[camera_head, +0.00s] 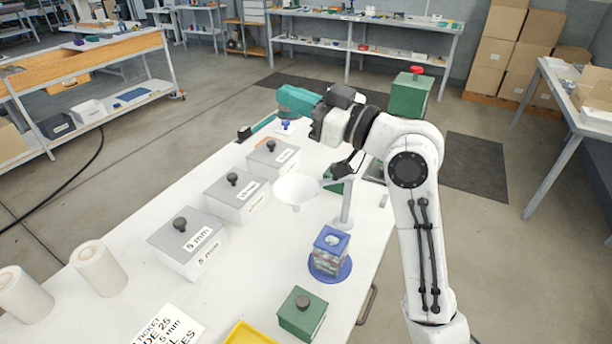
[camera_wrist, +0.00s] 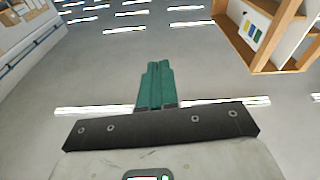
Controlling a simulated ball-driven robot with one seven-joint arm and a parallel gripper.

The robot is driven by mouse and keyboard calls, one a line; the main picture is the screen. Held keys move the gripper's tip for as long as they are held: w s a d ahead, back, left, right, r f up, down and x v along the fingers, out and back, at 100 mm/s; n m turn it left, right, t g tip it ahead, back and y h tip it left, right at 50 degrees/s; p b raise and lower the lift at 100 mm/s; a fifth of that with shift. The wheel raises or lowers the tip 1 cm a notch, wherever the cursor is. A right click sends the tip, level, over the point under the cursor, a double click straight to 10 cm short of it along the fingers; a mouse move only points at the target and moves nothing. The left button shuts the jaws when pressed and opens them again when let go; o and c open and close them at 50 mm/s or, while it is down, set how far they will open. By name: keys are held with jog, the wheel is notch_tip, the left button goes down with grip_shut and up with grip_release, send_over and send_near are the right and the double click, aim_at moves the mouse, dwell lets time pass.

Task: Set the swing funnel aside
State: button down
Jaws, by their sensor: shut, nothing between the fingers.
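The swing funnel (camera_head: 296,188) is a wide white bowl near the middle of the white table in the head view. It sits just left of a pale upright post (camera_head: 346,208); how the two join is not clear. My gripper (camera_wrist: 157,68) shows in the wrist view with its two green fingers together and nothing between them. The wrist view does not show the funnel.
Several grey-lidded boxes (camera_head: 188,245) line the left of the table (camera_head: 255,290). A teal press (camera_head: 297,100) stands at the far end. A blue stand (camera_head: 330,265) and a green box (camera_head: 302,318) are nearer. White rolls (camera_head: 98,268) and a yellow tray (camera_head: 248,335) sit in front.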

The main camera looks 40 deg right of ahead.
jog(key=a+r+n+g+y+b, duration=0.1)
jog(key=a+r+n+g+b, duration=0.1)
jog(key=a+n+g, duration=0.4)
jog(key=n+g+h+b, duration=0.1)
jog(key=g+h, duration=0.5)
jog(key=g, duration=0.1)
send_near(297, 178)
jog(key=a+f, duration=0.1)
jog(key=s+a+f, duration=0.1)
jog(key=f, duration=0.1)
jog(key=shift+a+f, duration=0.2)
jog(key=shift+a, duration=0.15)
jog(key=w+f, duration=0.1)
jog(key=w+d+f, duration=0.1)
jog(key=w, duration=0.1)
jog(key=shift+d, duration=0.2)
jog(key=shift+w+d+f, duration=0.1)
jog(key=shift+w, duration=0.1)
jog(key=shift+w, duration=0.1)
jog(key=shift+w+d+m, duration=0.15)
jog(key=shift+w+m, duration=0.05)
jog(key=shift+m, duration=0.1)
